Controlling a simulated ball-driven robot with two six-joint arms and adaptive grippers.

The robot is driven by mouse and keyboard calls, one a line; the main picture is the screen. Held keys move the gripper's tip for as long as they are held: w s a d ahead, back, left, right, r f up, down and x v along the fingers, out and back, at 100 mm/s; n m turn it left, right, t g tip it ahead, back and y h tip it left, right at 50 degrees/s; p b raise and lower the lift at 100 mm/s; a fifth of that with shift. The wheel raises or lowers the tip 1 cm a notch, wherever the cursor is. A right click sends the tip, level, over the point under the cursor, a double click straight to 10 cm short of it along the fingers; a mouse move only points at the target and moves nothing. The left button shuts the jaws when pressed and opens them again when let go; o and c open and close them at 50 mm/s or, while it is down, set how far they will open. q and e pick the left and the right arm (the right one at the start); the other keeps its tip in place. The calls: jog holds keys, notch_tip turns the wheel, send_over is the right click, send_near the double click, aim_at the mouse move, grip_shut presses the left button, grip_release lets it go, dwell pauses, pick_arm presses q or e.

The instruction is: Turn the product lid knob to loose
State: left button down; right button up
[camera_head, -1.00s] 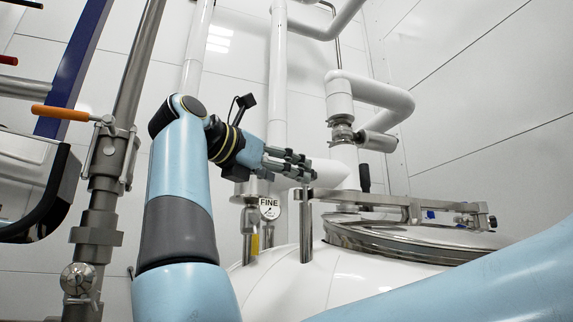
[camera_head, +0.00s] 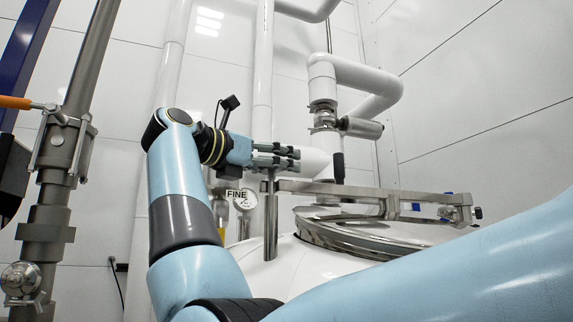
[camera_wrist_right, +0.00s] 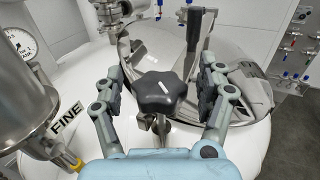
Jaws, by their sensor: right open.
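The product lid knob (camera_wrist_right: 162,93) is a black, lobed star knob with a white line on top that slants down to the right. In the right wrist view it sits between the spread fingers of my right gripper (camera_wrist_right: 159,88), with gaps visible on both sides. In the head view my right gripper (camera_head: 290,157) points right, just above the top of a steel post (camera_head: 271,225); I cannot make out the knob there. The shiny round lid (camera_head: 365,238) lies beyond the knob, under a steel bar (camera_head: 360,194). My left gripper is not in view.
A "FINE" tag (camera_wrist_right: 66,119) and a gauge (camera_wrist_right: 22,43) stand left of the knob, close to a steel cylinder (camera_wrist_right: 25,90). A black upright handle (camera_head: 338,167) rises beside the bar. White pipes (camera_head: 385,88) run overhead.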

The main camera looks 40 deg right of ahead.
jog(key=shift+a, duration=0.45)
jog(key=shift+c, duration=1.7)
jog(key=shift+d, duration=0.2)
jog(key=c, duration=0.7)
jog(key=shift+c, duration=0.7)
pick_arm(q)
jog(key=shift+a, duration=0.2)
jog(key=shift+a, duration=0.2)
pick_arm(e)
jog(key=o, duration=1.2)
jog(key=shift+a, duration=0.15)
